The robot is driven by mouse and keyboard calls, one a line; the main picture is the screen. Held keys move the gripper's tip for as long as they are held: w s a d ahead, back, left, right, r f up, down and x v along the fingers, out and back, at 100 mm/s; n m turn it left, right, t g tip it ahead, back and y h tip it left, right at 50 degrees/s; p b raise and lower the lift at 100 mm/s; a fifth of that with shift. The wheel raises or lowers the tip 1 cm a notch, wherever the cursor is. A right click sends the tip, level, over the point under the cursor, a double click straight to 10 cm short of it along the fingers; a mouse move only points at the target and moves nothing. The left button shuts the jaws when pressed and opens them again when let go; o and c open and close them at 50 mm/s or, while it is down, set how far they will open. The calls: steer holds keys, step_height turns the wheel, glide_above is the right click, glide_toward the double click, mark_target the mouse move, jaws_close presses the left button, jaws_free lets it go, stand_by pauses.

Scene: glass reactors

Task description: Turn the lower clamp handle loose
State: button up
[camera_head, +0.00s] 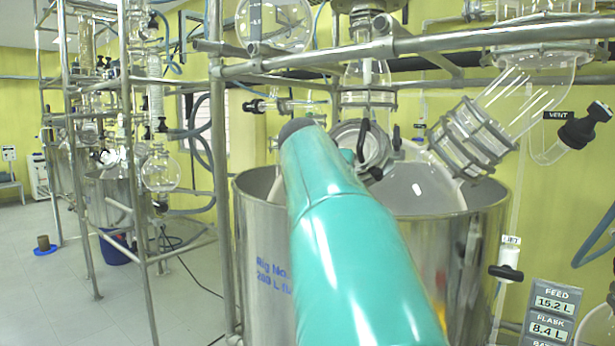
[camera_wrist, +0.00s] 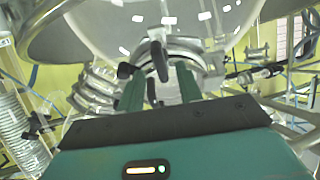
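In the wrist view, my gripper (camera_wrist: 158,80) shows two teal fingers with a clear gap between them, so it is open. A black clamp handle (camera_wrist: 159,60) stands upright near the gap between the fingertips, on a metal ring clamp (camera_wrist: 185,50) around a glass neck. I see no finger closed on it. Another dark knob (camera_wrist: 125,71) sits just left of the left finger. In the head view, black handles (camera_head: 362,139) and (camera_head: 396,138) show at the glass joint beyond my teal arm. The arm hides most of my gripper there. I cannot tell surely which handle is the lower one.
A round glass flask (camera_head: 415,187) sits in a steel vessel (camera_head: 470,230) just beyond my arm. A steel rail (camera_head: 440,42) crosses above, and an upright post (camera_head: 220,180) stands left. A ribbed glass joint (camera_head: 470,138) is close on the right.

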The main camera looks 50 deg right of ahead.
steer(key=shift+x, duration=2.35)
steer(key=shift+r, duration=0.1)
steer(key=shift+c, duration=0.7)
steer(key=c, duration=0.6)
